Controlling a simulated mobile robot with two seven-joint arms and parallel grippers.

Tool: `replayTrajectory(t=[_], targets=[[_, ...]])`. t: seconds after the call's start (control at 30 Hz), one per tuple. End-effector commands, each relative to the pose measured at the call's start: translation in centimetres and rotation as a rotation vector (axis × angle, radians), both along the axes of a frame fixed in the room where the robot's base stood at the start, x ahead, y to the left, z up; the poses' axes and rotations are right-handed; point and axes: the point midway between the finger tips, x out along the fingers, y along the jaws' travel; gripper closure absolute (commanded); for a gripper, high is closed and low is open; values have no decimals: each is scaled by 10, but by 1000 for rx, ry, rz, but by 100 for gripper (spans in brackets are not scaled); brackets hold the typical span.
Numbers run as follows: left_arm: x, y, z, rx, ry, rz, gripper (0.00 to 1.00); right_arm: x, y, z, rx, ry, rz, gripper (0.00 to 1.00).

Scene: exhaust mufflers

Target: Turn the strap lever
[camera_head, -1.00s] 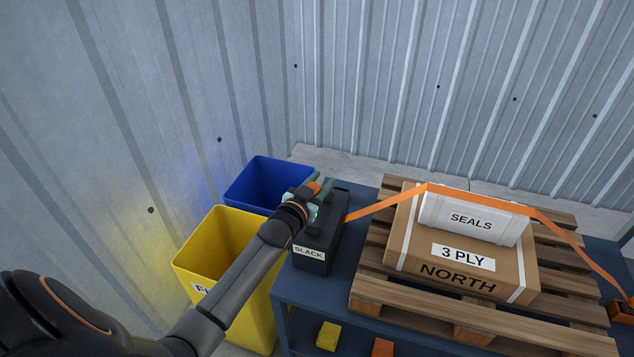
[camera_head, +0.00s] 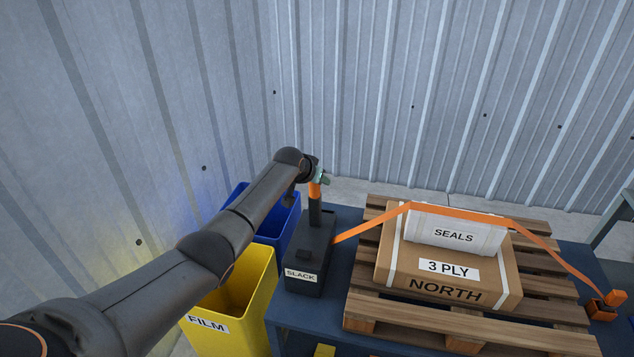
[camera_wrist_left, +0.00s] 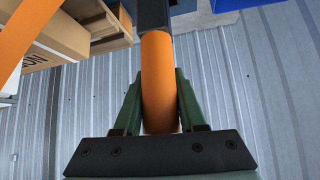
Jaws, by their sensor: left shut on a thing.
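The strap lever (camera_head: 315,205) stands upright on the dark box labelled SLACK (camera_head: 309,255), with an orange grip at its top. My left gripper (camera_head: 318,179) is at that orange grip. In the left wrist view the orange grip (camera_wrist_left: 158,85) lies between the two green fingers of my left gripper (camera_wrist_left: 160,100), which are shut on it. The orange strap (camera_head: 372,224) runs from the box over the cartons to the right. My right gripper is not in view.
A carton marked NORTH (camera_head: 445,283) with a white SEALS box (camera_head: 456,232) on it sits on a wooden pallet (camera_head: 430,330) on the blue table (camera_head: 287,315). A yellow FILM bin (camera_head: 232,300) and a blue bin (camera_head: 283,226) stand left of the table. Corrugated walls enclose the back.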

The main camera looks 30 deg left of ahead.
Motion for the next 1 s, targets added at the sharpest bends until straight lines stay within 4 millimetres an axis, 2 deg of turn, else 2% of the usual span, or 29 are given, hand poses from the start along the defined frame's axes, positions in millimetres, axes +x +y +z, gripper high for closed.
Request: replayTrajectory(t=[0.7, 0.73, 0.97, 1.0], targets=[[1, 1, 0, -13, 58, 1, 100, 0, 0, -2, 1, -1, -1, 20], [1, 1, 0, -13, 58, 1, 57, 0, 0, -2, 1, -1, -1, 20], [1, 1, -1, -13, 60, 0, 31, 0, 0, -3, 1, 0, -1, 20], [1, 0, -1, -13, 61, 0, 31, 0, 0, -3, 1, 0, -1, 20]])
